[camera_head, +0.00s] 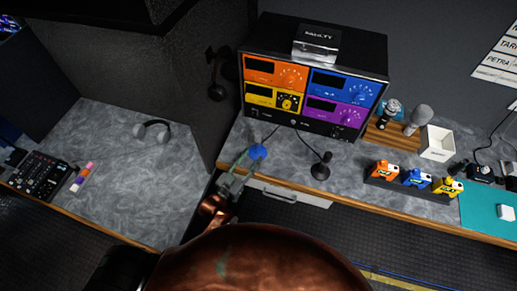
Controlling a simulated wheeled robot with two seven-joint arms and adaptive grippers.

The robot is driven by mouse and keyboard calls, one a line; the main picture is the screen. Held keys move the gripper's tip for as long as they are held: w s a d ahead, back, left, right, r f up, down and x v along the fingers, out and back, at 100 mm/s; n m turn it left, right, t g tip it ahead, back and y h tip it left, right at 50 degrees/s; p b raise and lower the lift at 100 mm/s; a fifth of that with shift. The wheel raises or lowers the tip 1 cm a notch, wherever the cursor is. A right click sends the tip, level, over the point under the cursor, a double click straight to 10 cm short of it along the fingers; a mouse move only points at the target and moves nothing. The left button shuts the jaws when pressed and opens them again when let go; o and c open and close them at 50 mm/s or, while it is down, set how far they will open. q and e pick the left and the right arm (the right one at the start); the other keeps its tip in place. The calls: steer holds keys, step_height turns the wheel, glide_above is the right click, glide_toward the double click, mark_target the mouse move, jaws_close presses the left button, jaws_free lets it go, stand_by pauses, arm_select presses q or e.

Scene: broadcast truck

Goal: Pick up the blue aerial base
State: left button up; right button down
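The blue aerial base (258,151) is a small round blue piece with a thin dark rod rising up and right from it. It shows in front of the rack unit, over the grey worktop. My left gripper (248,162) comes up from below left, and its fingertips are right at the base's lower left side. Whether the fingers are closed on it is too small to tell, as is whether the base touches the worktop. A similar black aerial base (321,170) with a thin rod stands to the right. My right gripper is not in view.
A rack unit (316,86) with orange, blue, yellow and purple panels stands behind. Right are microphones in a wooden holder (392,134), a white box (437,143) and a rack of coloured plugs (416,180). The left desk (125,190) holds headphones (151,130) and a mixer (40,175).

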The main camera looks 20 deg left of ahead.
mark_target(256, 150)
arm_select(q)
steer(key=shift+w+d+r, duration=0.15)
steer(key=shift+w+r, duration=0.05)
steer(key=shift+w, duration=0.3)
steer(key=shift+w+d+r, duration=0.1)
steer(key=shift+w+r, duration=0.1)
steer(key=shift+w, duration=0.3)
steer(key=shift+x, duration=1.25)
steer(key=shift+w+r, duration=0.1)
steer(key=shift+w, duration=0.3)
steer(key=c, duration=0.9)
jaws_close()
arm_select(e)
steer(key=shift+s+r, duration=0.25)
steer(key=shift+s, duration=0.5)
